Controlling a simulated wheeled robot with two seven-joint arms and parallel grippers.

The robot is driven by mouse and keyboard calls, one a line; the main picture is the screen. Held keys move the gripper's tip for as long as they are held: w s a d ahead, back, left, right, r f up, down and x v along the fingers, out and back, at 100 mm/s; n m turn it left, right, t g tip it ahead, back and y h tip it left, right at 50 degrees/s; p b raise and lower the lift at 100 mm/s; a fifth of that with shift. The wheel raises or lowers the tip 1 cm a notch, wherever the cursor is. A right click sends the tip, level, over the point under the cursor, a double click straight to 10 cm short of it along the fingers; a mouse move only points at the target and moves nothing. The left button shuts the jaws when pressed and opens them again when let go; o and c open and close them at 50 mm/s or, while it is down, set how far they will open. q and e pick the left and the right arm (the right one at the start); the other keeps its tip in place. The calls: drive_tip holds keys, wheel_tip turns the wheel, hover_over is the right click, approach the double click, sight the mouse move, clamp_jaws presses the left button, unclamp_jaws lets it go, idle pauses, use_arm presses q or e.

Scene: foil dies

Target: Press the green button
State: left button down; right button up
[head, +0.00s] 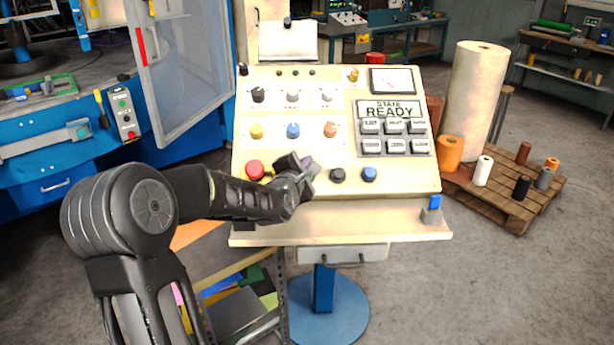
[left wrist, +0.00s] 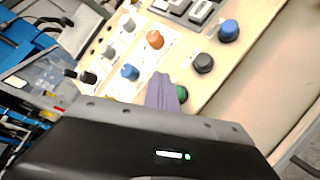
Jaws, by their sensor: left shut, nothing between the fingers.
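The green button (left wrist: 183,94) shows in the left wrist view as a round green knob on the panel, partly covered by my left gripper's fingers. In the head view it is hidden behind my left gripper (head: 308,167). The gripper's purple-grey fingers are shut and empty; they also show in the left wrist view (left wrist: 161,92). The fingertips are over the lower button row, right beside the green button. I cannot tell whether they touch it. The cream control panel (head: 405,180) has a screen (head: 390,109) reading "STATE READY". My right gripper is not in view.
In the same row are a red button (head: 255,169), a black button (head: 338,175) and a blue button (head: 369,174). Coloured knobs and grey keys sit above. Floor to the right is clear up to a pallet (head: 500,205).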

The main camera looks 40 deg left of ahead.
use_arm(q)
drive_tip(key=shift+w+a+f+b, duration=0.3)
drive_tip(key=shift+w+f+b, duration=0.15)
drive_tip(key=shift+f, duration=0.25)
drive_tip(key=shift+w+a+f+b, duration=0.35)
drive_tip(key=shift+f+b, duration=0.25)
drive_tip(key=shift+f, duration=0.15)
drive_tip(key=shift+w+a+f+b, duration=0.3)
drive_tip(key=shift+w+f+b, duration=0.15)
drive_tip(key=shift+f, duration=0.25)
drive_tip(key=shift+f, duration=0.1)
idle(0.3)
drive_tip(key=shift+w+a+f+b, duration=0.15)
drive_tip(key=shift+f+b, duration=0.1)
drive_tip(key=shift+b, duration=0.55)
drive_tip(key=shift+w+a+f+b, duration=0.2)
drive_tip(key=shift+f+b, duration=0.25)
drive_tip(key=shift+b, duration=0.2)
idle(0.5)
idle(0.4)
drive_tip(key=shift+s+d+r, duration=0.2)
drive_tip(key=shift+r, duration=0.2)
drive_tip(key=shift+s+d+r, duration=0.15)
drive_tip(key=shift+s+r, duration=0.05)
drive_tip(key=shift+r, duration=0.15)
